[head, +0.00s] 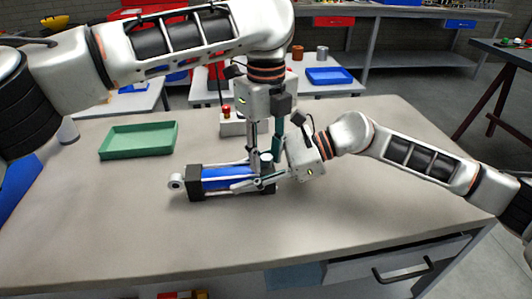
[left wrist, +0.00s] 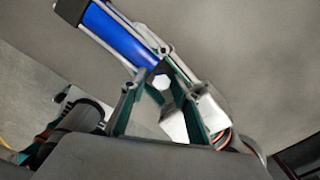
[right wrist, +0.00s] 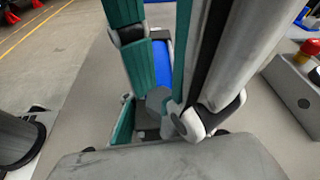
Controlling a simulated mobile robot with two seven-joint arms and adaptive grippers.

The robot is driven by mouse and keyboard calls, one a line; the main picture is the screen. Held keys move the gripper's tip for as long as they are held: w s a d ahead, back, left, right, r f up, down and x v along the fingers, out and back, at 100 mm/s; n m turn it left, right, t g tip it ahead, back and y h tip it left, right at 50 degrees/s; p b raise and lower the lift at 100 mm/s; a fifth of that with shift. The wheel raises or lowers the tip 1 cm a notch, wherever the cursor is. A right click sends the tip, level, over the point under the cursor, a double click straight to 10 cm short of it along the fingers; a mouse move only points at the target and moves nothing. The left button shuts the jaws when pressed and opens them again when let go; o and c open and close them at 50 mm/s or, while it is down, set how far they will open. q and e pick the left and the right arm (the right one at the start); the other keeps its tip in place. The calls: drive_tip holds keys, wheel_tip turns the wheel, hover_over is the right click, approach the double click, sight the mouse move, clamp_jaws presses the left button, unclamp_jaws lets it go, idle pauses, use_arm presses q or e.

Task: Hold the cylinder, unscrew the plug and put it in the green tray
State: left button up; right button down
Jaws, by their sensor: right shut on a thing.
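The blue cylinder (head: 225,178) with black end blocks lies on the table, its eye end (head: 176,181) at the left. It also shows in the left wrist view (left wrist: 122,30). The grey hexagonal plug (right wrist: 158,100) sits at the cylinder's right end, also visible in the left wrist view (left wrist: 161,82). My right gripper (head: 268,181) is shut on the cylinder's right end. My left gripper (head: 260,158) points down from above with its fingers apart on both sides of the plug; contact is unclear. The empty green tray (head: 138,152) stands at the left.
A small box with a red button (head: 231,124) stands behind the cylinder. A blue tray (head: 329,76) and cups stand on a table behind. The table front and right are clear. A drawer (head: 395,262) is under the front edge.

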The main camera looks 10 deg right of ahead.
use_arm(q)
drive_tip(key=shift+w+r, duration=0.1)
drive_tip(key=shift+w, duration=0.05)
use_arm(e)
drive_tip(key=shift+s, duration=0.1)
use_arm(q)
wheel_tip(320, 180, up, 4)
drive_tip(key=shift+r, duration=0.2)
drive_tip(key=shift+c, duration=1.2)
drive_tip(key=m, duration=0.1)
drive_tip(key=r+m, duration=0.1)
drive_tip(key=m, duration=0.1)
drive_tip(key=r+m, duration=0.1)
drive_tip(key=m, duration=0.1)
drive_tip(key=shift+d, duration=0.1)
drive_tip(key=m, duration=0.2)
drive_tip(key=r+m, duration=0.1)
drive_tip(key=m, duration=0.1)
drive_tip(key=shift+r+m, duration=0.15)
drive_tip(key=shift+m, duration=0.25)
drive_tip(key=shift+f, duration=3.95)
